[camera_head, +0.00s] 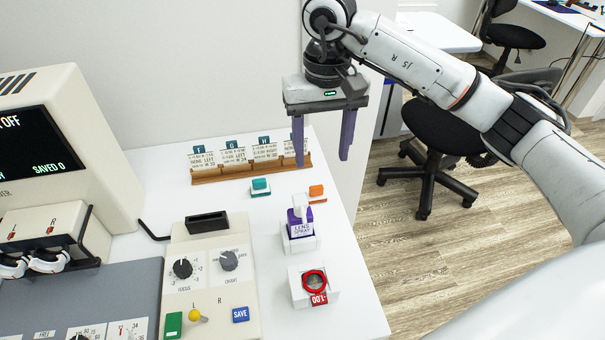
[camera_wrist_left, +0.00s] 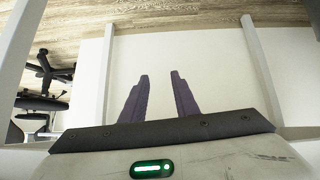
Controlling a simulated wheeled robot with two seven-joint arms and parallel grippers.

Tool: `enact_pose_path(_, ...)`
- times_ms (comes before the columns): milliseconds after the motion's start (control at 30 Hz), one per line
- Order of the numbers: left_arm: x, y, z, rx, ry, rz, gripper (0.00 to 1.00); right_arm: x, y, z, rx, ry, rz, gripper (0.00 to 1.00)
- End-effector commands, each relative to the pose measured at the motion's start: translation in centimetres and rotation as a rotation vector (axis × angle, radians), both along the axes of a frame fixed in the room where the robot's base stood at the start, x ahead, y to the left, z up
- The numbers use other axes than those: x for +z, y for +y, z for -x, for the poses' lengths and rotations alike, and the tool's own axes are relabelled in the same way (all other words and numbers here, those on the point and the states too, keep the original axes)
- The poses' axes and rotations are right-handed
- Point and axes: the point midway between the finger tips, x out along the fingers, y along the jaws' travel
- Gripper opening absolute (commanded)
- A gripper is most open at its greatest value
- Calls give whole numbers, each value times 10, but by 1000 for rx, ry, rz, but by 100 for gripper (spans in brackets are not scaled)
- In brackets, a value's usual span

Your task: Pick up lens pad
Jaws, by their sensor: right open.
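No item in view is readably marked as the lens pad. A small teal block with a white band (camera_head: 260,187) lies on the white table, in front of the card rack, and may be it. A small orange piece (camera_head: 316,190) lies to its right. My right gripper (camera_head: 321,160) is open and empty, fingers pointing down, above the table's back right corner, behind and to the right of the teal block. My left gripper (camera_wrist_left: 159,76) shows only in the left wrist view. Its two purple fingers are apart with nothing between them.
A wooden rack of cards (camera_head: 250,171) stands at the back. A purple lens spray bottle (camera_head: 299,217) and a red-ringed lens (camera_head: 314,282) sit on white stands at the right. A control panel (camera_head: 211,262) and a screen unit (camera_head: 75,100) fill the left.

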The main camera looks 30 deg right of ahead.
Motion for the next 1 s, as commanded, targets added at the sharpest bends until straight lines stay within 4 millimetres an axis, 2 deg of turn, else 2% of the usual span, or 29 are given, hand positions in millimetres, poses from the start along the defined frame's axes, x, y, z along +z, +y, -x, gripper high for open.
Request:
enact_pose_path(200, -7, 0, 15, 0, 32, 0, 28, -33, 1, 1, 0, 6, -1, 56)
enact_pose_path(467, -6, -1, 17, -2, 37, 1, 28, -55, 3, 0, 0, 4, -1, 56)
enact_pose_path(700, -2, -1, 17, 1, 35, 3, 28, -90, 9, -1, -1, 6, -2, 56)
enact_pose_path(833, -3, 0, 16, 1, 35, 2, 28, -100, 9, -1, 0, 2, -3, 56)
enact_pose_path(1000, -2, 1, 13, 4, 29, 1, 28, -101, 9, -1, 0, 1, -2, 56)
